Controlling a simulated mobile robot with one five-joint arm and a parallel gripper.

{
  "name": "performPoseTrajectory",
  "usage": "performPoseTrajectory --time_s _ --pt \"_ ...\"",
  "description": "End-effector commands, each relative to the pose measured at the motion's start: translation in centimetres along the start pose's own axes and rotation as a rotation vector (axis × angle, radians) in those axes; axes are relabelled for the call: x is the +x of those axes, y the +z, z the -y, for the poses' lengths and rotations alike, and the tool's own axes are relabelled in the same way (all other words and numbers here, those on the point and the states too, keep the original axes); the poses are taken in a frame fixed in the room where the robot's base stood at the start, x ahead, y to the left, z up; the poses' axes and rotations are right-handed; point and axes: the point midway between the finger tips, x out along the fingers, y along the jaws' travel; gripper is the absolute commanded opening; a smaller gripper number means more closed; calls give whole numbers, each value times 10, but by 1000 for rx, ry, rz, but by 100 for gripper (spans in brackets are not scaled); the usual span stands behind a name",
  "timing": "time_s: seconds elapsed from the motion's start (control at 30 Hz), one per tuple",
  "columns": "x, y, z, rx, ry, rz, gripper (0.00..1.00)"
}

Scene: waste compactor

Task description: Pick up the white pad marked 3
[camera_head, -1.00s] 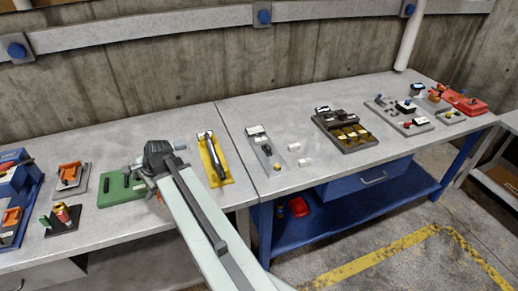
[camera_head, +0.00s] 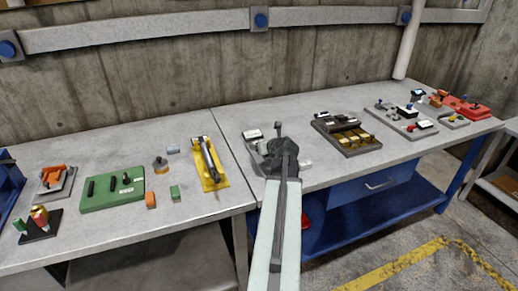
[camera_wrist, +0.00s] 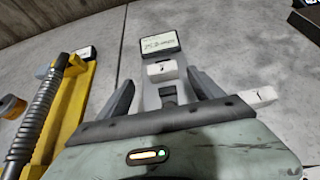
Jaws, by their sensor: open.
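In the wrist view, a small white pad (camera_wrist: 162,70) shows between the fingers of my gripper (camera_wrist: 160,80), over a narrow grey fixture. A second white pad (camera_wrist: 258,96) lies on the bench just outside the right finger. Each has a small dark mark, too small to read as a 3. My fingers are spread apart and do not visibly touch the near pad. In the head view, my gripper (camera_head: 276,138) is over the grey fixture, and one white pad (camera_head: 305,163) shows to its right. My gripper and arm hide much of the fixture.
The fixture has a white label plate (camera_wrist: 160,42) at its far end. A yellow tray (camera_head: 208,172) with a dark rod stands to the left. A dark tray (camera_head: 347,146) stands to the right. The bench behind my gripper is clear.

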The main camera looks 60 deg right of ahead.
Motion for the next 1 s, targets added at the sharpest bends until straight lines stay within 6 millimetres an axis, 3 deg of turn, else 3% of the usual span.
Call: performPoseTrajectory --time_s 0.17,0.4,0.63,0.67,0.9,1.0 --pt "10 -1 2 -1 0 0 75" --pt "52 -1 6 -1 0 1 75" --pt "52 1 5 -1 -1 1 75" --pt "52 1 5 -1 -1 1 70" --pt "52 1 5 0 -1 1 3" --pt "52 1 6 0 -2 1 2"
